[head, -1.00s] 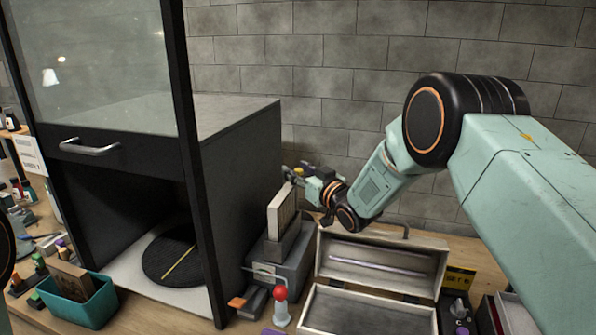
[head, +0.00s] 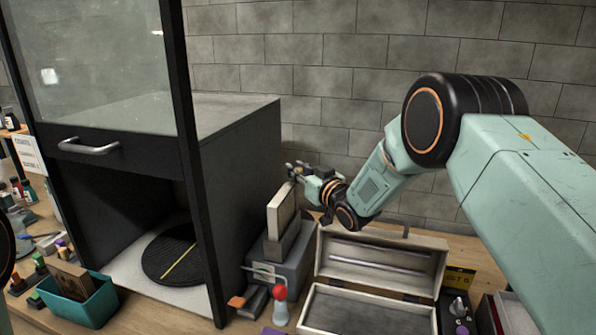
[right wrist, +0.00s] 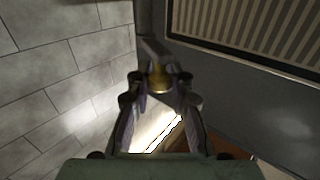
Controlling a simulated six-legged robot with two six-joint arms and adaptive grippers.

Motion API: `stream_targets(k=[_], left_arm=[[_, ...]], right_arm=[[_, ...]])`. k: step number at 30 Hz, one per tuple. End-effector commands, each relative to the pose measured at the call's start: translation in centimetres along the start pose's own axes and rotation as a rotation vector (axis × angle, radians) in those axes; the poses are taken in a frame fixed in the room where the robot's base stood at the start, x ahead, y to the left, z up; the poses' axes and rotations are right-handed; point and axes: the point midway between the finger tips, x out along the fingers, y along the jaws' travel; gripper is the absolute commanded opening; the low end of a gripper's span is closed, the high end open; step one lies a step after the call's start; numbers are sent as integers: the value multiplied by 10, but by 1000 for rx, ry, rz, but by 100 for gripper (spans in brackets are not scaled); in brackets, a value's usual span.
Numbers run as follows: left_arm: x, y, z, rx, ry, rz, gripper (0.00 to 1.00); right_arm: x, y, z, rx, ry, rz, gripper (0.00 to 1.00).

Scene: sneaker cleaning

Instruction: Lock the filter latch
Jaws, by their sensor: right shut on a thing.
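The latch (right wrist: 157,52) shows in the right wrist view as a grey bar with a brass-coloured knob, on the dark cabinet wall. A framed, pleated filter (right wrist: 240,25) sits in that wall at the upper right. My right gripper (right wrist: 160,80) is shut on the latch by its knob end. In the head view my right gripper (head: 296,172) is behind the cabinet's right side, near the top of an upright beige panel (head: 281,212); the latch is hidden there. My left gripper is outside the frames.
The black cabinet (head: 240,150) has a raised glass front and a round black turntable inside. The beige panel stands in a grey holder (head: 290,265). An open case (head: 380,250), a red-topped lever (head: 281,308) and a teal bin (head: 80,305) stand in front.

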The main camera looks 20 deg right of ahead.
Motion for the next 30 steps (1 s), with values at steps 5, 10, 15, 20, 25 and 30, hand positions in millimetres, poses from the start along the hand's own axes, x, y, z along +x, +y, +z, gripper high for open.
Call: stream_targets(k=[5, 10, 15, 20, 25, 30], left_arm=[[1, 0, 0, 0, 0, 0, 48], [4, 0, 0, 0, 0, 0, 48], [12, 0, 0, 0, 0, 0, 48], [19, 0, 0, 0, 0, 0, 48], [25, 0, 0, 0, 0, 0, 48], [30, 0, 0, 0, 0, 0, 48]], right_arm=[[0, -2, 1, 0, -2, 10, 0], [1, -4, 2, 0, -3, 43, 0], [3, -8, 2, -1, -2, 119, 0], [5, -12, 3, -2, -3, 214, 0], [8, -15, 3, -2, -3, 311, 0], [10, -17, 3, -1, -4, 394, 0]])
